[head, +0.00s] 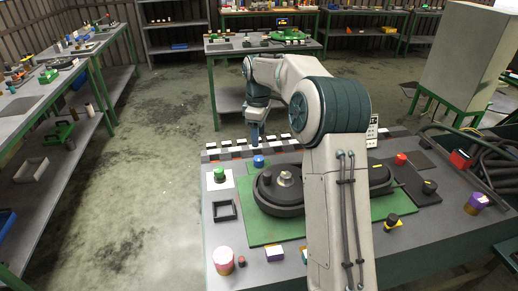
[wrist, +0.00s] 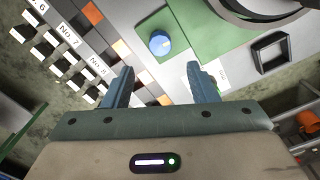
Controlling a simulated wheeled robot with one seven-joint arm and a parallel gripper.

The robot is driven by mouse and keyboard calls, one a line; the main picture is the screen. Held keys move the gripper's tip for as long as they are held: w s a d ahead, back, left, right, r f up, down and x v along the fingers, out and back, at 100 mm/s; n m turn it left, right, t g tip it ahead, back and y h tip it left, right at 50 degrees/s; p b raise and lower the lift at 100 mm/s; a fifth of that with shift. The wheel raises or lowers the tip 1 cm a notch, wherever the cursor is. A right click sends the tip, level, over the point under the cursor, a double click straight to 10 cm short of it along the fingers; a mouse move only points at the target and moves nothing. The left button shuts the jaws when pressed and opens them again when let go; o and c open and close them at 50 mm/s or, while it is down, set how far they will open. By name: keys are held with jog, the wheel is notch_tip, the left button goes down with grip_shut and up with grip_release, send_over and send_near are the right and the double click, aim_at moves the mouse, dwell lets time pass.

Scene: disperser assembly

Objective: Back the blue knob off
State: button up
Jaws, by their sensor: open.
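The blue knob (head: 259,161) sits at the back edge of the green mat, behind the dark round disperser body (head: 284,188). It also shows in the wrist view (wrist: 159,42), round with a pale pointer mark, on the mat's corner. My gripper (wrist: 162,72) is open and empty, its two blue fingers spread wide. In the wrist view the knob lies between the fingers' lines, just beyond the tips, with no contact visible. In the head view my gripper (head: 257,141) hangs pointing down just behind the knob.
A green-topped knob (head: 219,174) on a white card and a black square frame (head: 224,210) stand left of the disperser. A checkered, numbered strip (head: 226,152) runs along the table's back. A red knob (head: 401,159) is on the right. My arm hides part of the table.

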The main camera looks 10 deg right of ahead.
notch_tip(320, 180, up, 5)
jog(key=shift+f, duration=0.2)
jog(key=s+r+m, duration=0.1)
jog(key=s+m, duration=0.1)
jog(key=s, duration=0.3)
jog(key=s+r+m+t, duration=0.1)
jog(key=s, duration=0.5)
jog(key=s+a+r+m, duration=0.1)
jog(key=s+m, duration=0.1)
jog(key=s, duration=0.4)
jog(key=shift+r+m+h, duration=0.3)
jog(key=shift+r, duration=0.05)
jog(key=s+f+m+t, duration=0.1)
jog(key=s+f+m, duration=0.2)
jog(key=s, duration=0.6)
jog(key=s+d+f+m+t, duration=0.1)
jog(key=s+f+m, duration=0.2)
jog(key=s, duration=0.7)
jog(key=shift+f+m, duration=0.4)
jog(key=shift+f, duration=0.15)
